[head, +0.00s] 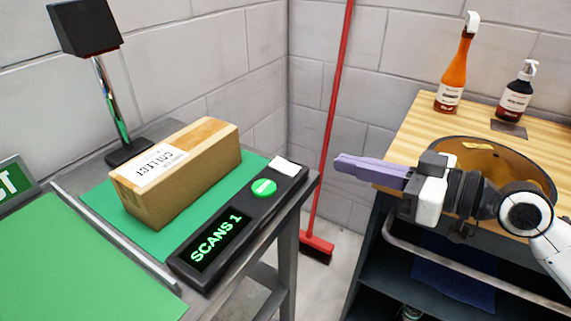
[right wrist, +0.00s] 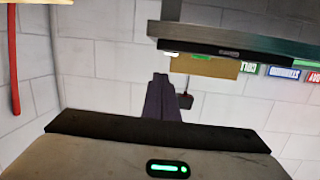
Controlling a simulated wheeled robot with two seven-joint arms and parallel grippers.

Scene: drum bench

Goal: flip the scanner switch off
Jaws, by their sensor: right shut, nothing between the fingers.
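The scanner is a dark panel (head: 183,262) along the right edge of the left bench, with a lit display reading "SCANS 1" (head: 214,242). A round green button (head: 264,189) sits on it, and a white piece (head: 284,167), perhaps the switch, lies at its far end. I cannot tell the switch's position. My right gripper (head: 340,163) is shut and empty, its purple fingers pointing left. In the head view it appears right of the scanner's far end, apart from it. Its fingers also show in the right wrist view (right wrist: 160,82). My left gripper is out of view.
A cardboard box (head: 180,185) lies on the green mat (head: 103,208) behind the display. A black-headed stand (head: 85,27) rises behind it. A red broom (head: 329,120) leans in the corner between the benches. The wooden bench holds an orange bottle (head: 453,78), a dark bottle (head: 516,92) and an amber bowl (head: 500,152).

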